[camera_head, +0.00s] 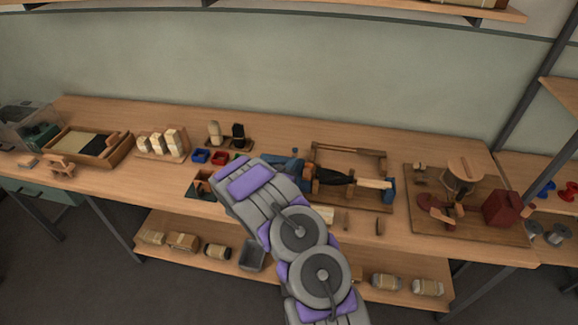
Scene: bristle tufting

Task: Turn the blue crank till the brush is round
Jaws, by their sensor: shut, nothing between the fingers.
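A wooden turning frame (348,151) lies on the bench right of my arm. In it is a brush with black bristles (335,177), lying roughly level and tapering to the right. A pale wooden piece (372,184) and an upright blue block (390,190) are at its right end. A blue part (290,164) shows at the left end, partly covered by my arm; I cannot tell whether it is the crank. The bristles are too small to judge for roundness. My grey and purple arm rises from the bottom, and my gripper is hidden behind it.
Left on the bench are a shallow wooden tray (118,155), pale blocks (163,142), and blue (200,156) and red (220,158) bins. On the right, a board (415,180) carries a stool-like stand and a dark red box (503,208).

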